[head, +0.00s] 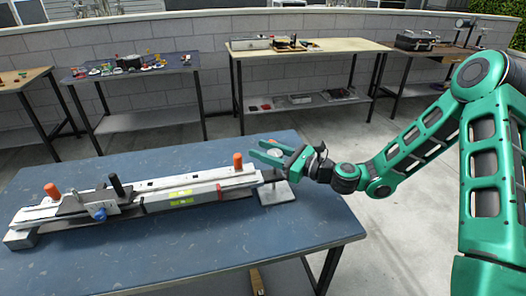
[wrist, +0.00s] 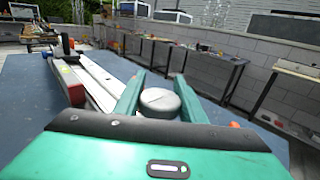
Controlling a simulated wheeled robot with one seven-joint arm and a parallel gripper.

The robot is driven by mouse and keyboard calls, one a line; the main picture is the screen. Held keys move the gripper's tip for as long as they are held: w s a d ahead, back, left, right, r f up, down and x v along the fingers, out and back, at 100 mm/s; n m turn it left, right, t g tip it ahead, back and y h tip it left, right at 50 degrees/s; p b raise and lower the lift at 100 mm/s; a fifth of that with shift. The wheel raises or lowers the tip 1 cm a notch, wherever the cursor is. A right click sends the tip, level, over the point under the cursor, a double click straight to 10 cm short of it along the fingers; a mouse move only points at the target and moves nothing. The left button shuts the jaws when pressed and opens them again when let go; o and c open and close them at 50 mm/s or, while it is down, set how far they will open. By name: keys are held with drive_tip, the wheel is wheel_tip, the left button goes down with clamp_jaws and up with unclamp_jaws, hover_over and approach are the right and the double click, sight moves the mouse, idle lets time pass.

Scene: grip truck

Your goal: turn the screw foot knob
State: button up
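The screw foot knob (wrist: 160,100) is a round, pale grey disc with a flat top. In the wrist view it lies between the two green fingers of my gripper (wrist: 160,88). In the head view my gripper (head: 267,151) is at the right end of the long silver device, level with the foot's top, its fingers spread around the knob. I cannot tell whether the fingers touch the knob's sides. The foot's pale square base plate (head: 276,194) rests on the blue table below. The screw stem is mostly hidden.
The long device (head: 170,196) lies across the blue table (head: 280,236). An orange handle (head: 238,161) stands close to my fingers, with a black handle (head: 116,184) and another orange one (head: 52,191) further left. The table's front is clear. Other workbenches stand behind.

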drive_tip(key=shift+a, duration=0.1)
drive_tip(key=shift+n+g+y, duration=0.3)
drive_tip(key=shift+n+g, duration=0.1)
drive_tip(key=shift+g, duration=0.2)
drive_tip(key=shift+s+n+g+y, duration=0.25)
drive_tip(key=shift+s+n+g, duration=0.15)
drive_tip(key=shift+n+g, duration=1.05)
drive_tip(key=shift+s+n+g+y, duration=0.3)
drive_tip(key=shift+n+g, duration=0.5)
drive_tip(key=shift+g, duration=1.2)
drive_tip(key=shift+s+n+g+y, duration=0.15)
drive_tip(key=shift+s+n+g, duration=0.3)
drive_tip(key=shift+n+g, duration=1)
drive_tip(key=shift+g, duration=0.6)
drive_tip(key=o, duration=1)
